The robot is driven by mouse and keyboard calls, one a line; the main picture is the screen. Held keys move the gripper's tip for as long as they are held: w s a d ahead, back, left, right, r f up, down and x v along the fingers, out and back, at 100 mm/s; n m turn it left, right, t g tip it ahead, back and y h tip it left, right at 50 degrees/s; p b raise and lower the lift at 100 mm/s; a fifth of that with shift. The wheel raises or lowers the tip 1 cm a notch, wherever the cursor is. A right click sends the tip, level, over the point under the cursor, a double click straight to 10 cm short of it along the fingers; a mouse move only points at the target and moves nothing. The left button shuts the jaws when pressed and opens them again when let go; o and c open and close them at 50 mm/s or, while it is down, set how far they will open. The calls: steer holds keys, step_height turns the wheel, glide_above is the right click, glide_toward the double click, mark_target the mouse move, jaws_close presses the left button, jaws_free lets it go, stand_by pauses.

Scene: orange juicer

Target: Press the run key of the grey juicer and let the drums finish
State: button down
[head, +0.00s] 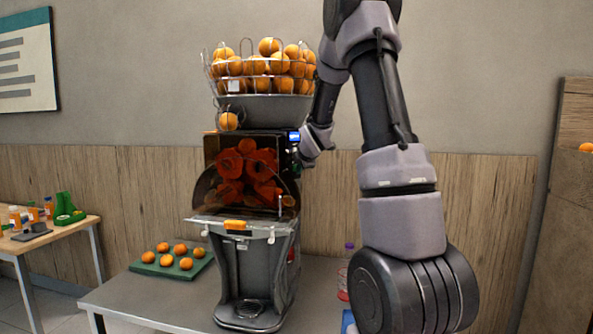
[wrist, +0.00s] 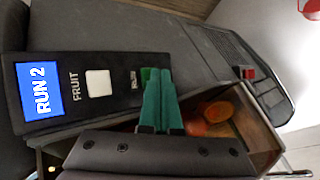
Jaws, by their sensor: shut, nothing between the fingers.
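The grey juicer (head: 262,264) stands on the table, with red-orange drums (head: 246,170) behind its dark tinted front cover. Its key panel (wrist: 120,83) fills the left of the wrist view. The lit blue screen (wrist: 40,90) reads "RUN 2"; it also shows small in the head view (head: 294,136). A white key (wrist: 98,83) sits beside the word FRUIT. My gripper (wrist: 156,72) is shut, its green fingertips at the panel beside a small, partly covered label that seems to read RUN.
A wire basket (head: 260,72) heaped with oranges tops the juicer. A green tray (head: 172,264) with several oranges lies left on the grey table (head: 145,303). A bottle (head: 345,275) stands to the right. A red switch (wrist: 249,73) is on the housing.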

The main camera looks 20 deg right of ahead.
stand_by(0.4)
steer(key=shift+s+d, duration=0.35)
steer(key=shift+s, duration=0.4)
steer(key=shift+s+d, duration=0.35)
steer(key=shift+s, duration=0.4)
steer(key=shift+s+d, duration=0.35)
steer(key=shift+s, duration=0.4)
steer(key=shift+s+d, duration=0.35)
steer(key=shift+s, duration=0.4)
steer(key=s+a+r+m+g+y, duration=0.1)
steer(key=s+a+r+m, duration=0.2)
steer(key=s+a+m, duration=0.3)
steer(key=s+a+r+m+g+y, duration=0.1)
steer(key=s+a+m, duration=0.5)
steer(key=s, duration=1.1)
steer(key=s+a+r+m+g+y, duration=0.1)
steer(key=s+a+r+m+g, duration=0.1)
steer(key=s+a+r+m, duration=0.3)
steer(key=s+a+m, duration=0.1)
steer(key=s+m, duration=0.3)
steer(key=s, duration=0.2)
steer(key=shift+s+a+m+y, duration=0.15)
steer(key=shift+s+m+y, duration=0.15)
steer(key=shift+m, duration=0.1)
